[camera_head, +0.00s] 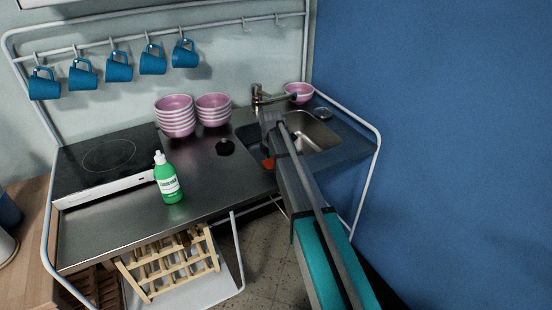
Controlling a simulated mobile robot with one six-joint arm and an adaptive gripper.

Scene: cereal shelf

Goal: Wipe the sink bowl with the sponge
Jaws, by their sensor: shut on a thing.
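The sink bowl (322,137) is a steel basin set in the right part of the counter, with a tap (262,95) behind it. My arm reaches in from the lower right and covers part of the sink's left side. My gripper (268,150) is at the left part of the sink, mostly hidden by my own arm. It is shut on the sponge (268,163), which shows only as a small orange-red patch low by the sink's front left. Whether the sponge touches the bowl cannot be seen.
Stacked pink bowls (174,118) stand behind a green bottle (168,180) on the counter. Another pink bowl (299,92) is behind the sink. A black hob (105,158) is at left. Blue mugs (119,67) hang above. A white tube frame (366,165) edges the right side.

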